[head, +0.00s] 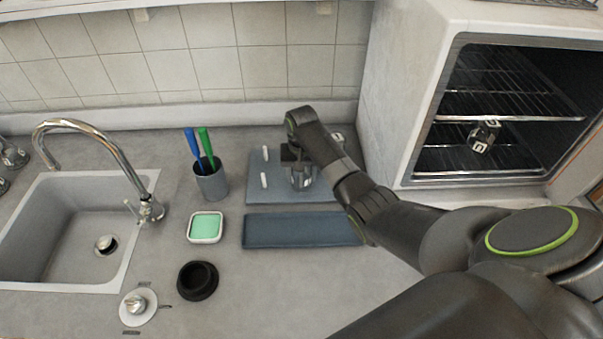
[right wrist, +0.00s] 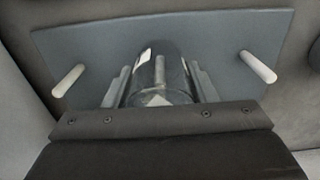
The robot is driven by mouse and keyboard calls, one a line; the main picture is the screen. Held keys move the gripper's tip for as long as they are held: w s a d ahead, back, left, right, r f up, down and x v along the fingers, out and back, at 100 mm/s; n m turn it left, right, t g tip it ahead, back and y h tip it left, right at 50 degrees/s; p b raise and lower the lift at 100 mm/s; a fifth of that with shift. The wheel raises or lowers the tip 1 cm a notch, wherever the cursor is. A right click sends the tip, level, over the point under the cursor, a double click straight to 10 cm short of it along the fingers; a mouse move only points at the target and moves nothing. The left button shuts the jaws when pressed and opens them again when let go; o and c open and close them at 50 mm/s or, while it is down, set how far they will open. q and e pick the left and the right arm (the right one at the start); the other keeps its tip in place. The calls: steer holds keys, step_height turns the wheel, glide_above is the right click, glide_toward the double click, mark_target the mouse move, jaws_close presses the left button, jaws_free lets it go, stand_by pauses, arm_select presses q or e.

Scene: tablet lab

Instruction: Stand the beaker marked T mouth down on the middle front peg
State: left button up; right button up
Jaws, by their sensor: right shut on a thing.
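A clear glass beaker (head: 302,181) is between the fingers of my right gripper (head: 297,158), over the blue-grey peg board (head: 262,197). In the right wrist view the beaker (right wrist: 160,78) sits between the two fingers (right wrist: 160,88), with a white patch on its side; no letter can be read. Two white pegs show left of it in the head view, a back one (head: 265,153) and a front one (head: 264,180). The wrist view shows one peg on the left (right wrist: 68,80) and one on the right (right wrist: 257,67). The middle front peg is hidden, and whether the beaker touches the board cannot be told.
A blue tray (head: 302,230) lies in front of the board. A cup with pens (head: 211,182), a green sponge dish (head: 205,227) and a black ring (head: 197,281) stand left. The sink (head: 70,230) is far left. An open cabinet (head: 480,176) holds a marked beaker (head: 483,137).

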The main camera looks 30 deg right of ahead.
steer(key=shift+f, duration=0.35)
steer(key=o, duration=1.2)
